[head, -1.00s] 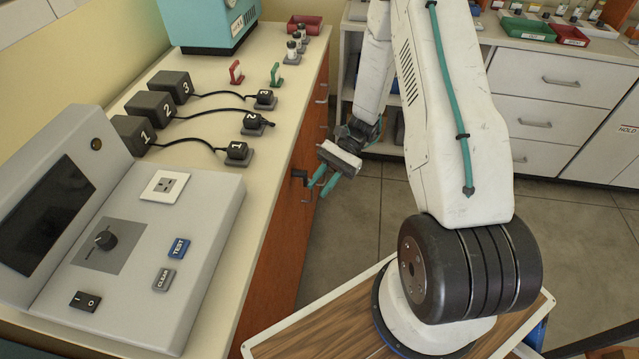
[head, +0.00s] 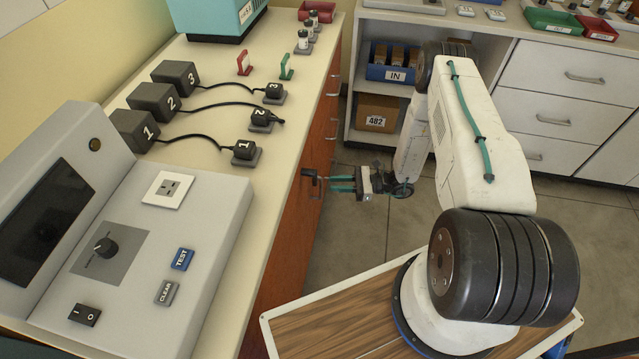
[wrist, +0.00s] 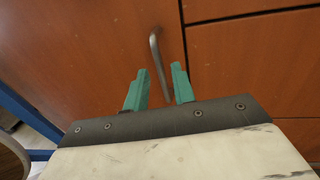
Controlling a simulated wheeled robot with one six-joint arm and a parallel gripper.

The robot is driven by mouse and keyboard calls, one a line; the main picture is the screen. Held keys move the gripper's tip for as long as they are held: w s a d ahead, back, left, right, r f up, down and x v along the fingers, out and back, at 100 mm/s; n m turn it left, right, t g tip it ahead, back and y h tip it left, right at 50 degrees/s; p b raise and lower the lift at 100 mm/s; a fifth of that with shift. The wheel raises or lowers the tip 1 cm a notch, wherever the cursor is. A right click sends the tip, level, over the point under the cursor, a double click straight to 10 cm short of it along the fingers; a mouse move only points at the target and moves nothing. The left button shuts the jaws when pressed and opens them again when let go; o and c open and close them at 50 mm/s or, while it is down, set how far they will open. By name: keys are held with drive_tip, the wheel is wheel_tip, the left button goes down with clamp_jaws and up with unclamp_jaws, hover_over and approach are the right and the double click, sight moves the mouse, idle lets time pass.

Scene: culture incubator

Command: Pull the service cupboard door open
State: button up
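The service cupboard door (wrist: 95,45) is a reddish-brown panel that appears shut, with a narrow seam along its right edge. Its thin grey upright bar handle (wrist: 155,45) sits near that seam. In the head view, the brown cupboard front (head: 290,240) runs below the counter. My gripper (head: 330,184) points left at this front, close to the handle.
Drawer fronts (wrist: 250,60) lie right of the door. The counter (head: 235,190) above holds a grey control console (head: 205,215) and several black plugs. A shelf unit with a blue bin (head: 390,72) and a box (head: 378,112) stands behind. Grey floor (head: 345,235) is clear beside the cupboard.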

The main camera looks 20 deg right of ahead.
sight(321, 196)
drive_tip(key=shift+x, duration=2.9)
